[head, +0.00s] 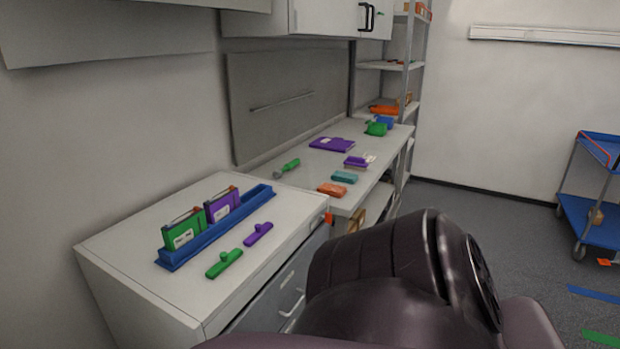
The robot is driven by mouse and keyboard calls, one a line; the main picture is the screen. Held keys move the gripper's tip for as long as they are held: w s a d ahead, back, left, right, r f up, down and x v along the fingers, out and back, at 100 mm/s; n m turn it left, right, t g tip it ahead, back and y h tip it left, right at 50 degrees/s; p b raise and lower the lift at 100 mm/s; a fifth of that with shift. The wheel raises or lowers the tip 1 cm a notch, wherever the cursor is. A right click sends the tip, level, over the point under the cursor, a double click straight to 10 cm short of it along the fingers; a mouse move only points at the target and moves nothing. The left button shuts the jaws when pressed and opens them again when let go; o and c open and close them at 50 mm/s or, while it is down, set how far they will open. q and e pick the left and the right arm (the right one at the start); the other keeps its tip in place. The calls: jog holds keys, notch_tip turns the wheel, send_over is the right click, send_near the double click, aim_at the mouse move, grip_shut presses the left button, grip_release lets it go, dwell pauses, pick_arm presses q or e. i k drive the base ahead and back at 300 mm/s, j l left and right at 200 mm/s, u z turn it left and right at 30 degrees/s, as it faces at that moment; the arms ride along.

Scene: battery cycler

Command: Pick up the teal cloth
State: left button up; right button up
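A small folded teal cloth (345,177) lies flat on the grey workbench (314,163), near its front edge. A folded orange cloth (331,189) lies just in front of it, and a purple block-like item (356,162) lies just behind it. Nothing covers the teal cloth. A dark arm link of mine fills the lower right of the head view. Neither of my grippers is in view.
A white cabinet (140,254) at the near left bears a blue rack (188,249) with a green and a purple cartridge, plus green and purple handled tools. A green-handled tool (291,165) lies on the bench. A blue cart (590,212) stands right, with open floor between.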

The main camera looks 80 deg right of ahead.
aim_at(338, 176)
jog(key=k+j+z, duration=0.1)
jog(key=z, duration=1.3)
jog(key=i+z, duration=0.2)
jog(key=z, duration=1.2)
jog(key=k+l+u, duration=0.1)
jog(key=u, duration=0.35)
jog(key=k+u, duration=0.15)
jog(key=u, duration=0.65)
jog(key=i+u, duration=0.1)
jog(key=u, duration=0.7)
jog(key=i+l+u, duration=0.1)
jog(key=u, duration=0.7)
jog(key=l+z, duration=0.15)
jog(key=z, duration=0.25)
jog(key=k+l+z, duration=0.1)
jog(key=z, duration=0.35)
jog(key=l+z, duration=0.25)
jog(key=z, duration=0.15)
